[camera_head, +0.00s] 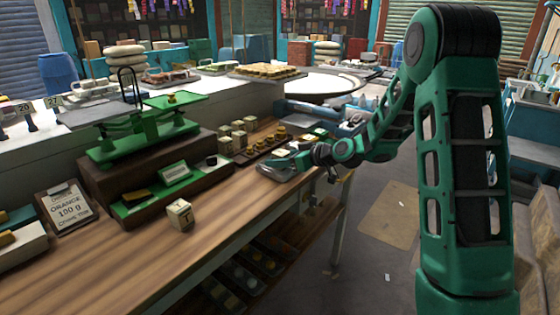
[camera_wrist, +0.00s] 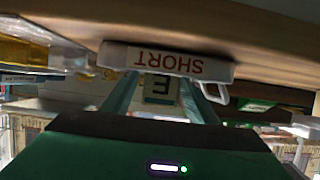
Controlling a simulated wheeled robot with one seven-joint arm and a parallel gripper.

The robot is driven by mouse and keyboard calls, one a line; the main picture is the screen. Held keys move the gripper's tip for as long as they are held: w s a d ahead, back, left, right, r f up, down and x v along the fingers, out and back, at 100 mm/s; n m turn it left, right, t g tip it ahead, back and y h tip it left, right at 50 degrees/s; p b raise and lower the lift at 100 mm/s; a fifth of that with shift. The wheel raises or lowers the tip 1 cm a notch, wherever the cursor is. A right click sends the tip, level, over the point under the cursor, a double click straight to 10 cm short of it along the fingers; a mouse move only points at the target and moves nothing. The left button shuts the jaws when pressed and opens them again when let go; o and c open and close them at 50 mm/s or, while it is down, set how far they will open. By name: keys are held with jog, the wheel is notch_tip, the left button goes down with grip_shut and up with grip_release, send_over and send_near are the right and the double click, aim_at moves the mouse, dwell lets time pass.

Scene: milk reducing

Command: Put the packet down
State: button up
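The packet (camera_wrist: 160,88) is a pale block marked with a dark E. In the wrist view it sits between my gripper's (camera_wrist: 160,84) two greenish fingers, which appear to close on its sides. A pale tray with a SHORT label (camera_wrist: 168,63) lies just beyond the fingertips and covers part of the packet's far side. I cannot tell whether the packet touches the tray. In the head view my gripper (camera_head: 292,158) is low over the right end of the wooden counter, by a grey tray (camera_head: 272,174). The packet is hard to make out there.
A green balance scale (camera_head: 140,140) stands on a dark box at the left. A cube marked T (camera_head: 180,214) sits on the counter (camera_head: 140,262). Several pale cubes (camera_head: 238,138) and a row of brass weights (camera_head: 265,143) stand behind my gripper. The counter's front middle is clear.

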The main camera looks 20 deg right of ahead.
jog(key=shift+s+d+r, duration=0.1)
jog(key=shift+r, duration=0.05)
jog(key=v, duration=1.2)
jog(key=s+d+f+m+g+h, duration=0.1)
jog(key=s+d+m+g+h, duration=0.1)
jog(key=s, duration=1.1)
jog(key=s+d+f+m+g+h, duration=0.1)
jog(key=s+d+m+g+h, duration=0.2)
jog(key=s, duration=1.1)
jog(key=s+d+f+m+g+h, duration=0.1)
jog(key=s+d+m+g, duration=0.5)
jog(key=s, duration=0.8)
jog(key=m+h, duration=0.1)
jog(key=m, duration=0.1)
jog(key=shift+f+m+h, duration=0.3)
jog(key=shift+s, duration=0.15)
